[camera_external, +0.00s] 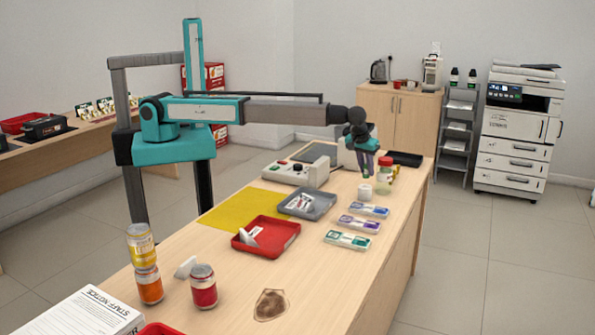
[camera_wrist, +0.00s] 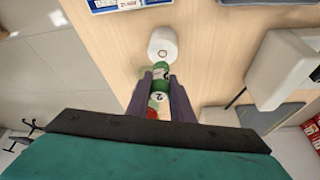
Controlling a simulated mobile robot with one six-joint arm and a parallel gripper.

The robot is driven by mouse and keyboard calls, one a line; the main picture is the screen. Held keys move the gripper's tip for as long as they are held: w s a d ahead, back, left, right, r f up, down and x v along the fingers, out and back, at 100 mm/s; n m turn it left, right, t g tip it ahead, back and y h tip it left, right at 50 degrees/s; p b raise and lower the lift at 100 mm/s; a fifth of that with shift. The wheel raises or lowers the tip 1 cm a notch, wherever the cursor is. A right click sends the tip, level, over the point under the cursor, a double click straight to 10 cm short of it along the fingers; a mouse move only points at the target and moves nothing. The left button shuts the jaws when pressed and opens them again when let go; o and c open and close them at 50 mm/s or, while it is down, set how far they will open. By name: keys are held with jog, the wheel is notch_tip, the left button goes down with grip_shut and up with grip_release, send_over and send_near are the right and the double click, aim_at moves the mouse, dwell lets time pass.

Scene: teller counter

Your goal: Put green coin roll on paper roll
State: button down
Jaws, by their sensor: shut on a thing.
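My gripper (camera_wrist: 161,84) is shut on the green coin roll (camera_wrist: 161,72), which shows between its dark fingers in the wrist view. The white paper roll (camera_wrist: 163,44) stands on the counter just past the fingertips there. In the external view my gripper (camera_external: 367,177) points down just above the paper roll (camera_external: 365,193). The coin roll is hard to make out in that view. I cannot tell whether it touches the paper roll.
A jar with a red lid (camera_external: 386,177) stands close beside the paper roll. Several small trays with coloured items (camera_external: 371,210) lie nearer. A grey tray (camera_external: 307,204), a red tray (camera_external: 266,237) and a white machine (camera_external: 297,172) are to the left. Cans (camera_external: 203,286) stand at the front.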

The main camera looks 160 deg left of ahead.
aim_at(366, 175)
jog(key=shift+f+p, duration=0.8)
jog(key=shift+f, duration=0.95)
jog(key=shift+f, duration=0.1)
jog(key=c, duration=1.6)
grip_release()
jog(key=shift+o, duration=0.2)
jog(key=shift+r, duration=0.2)
jog(key=b+v, duration=0.2)
jog(key=v, duration=1)
jog(key=shift+b, duration=0.4)
jog(key=shift+f, duration=0.1)
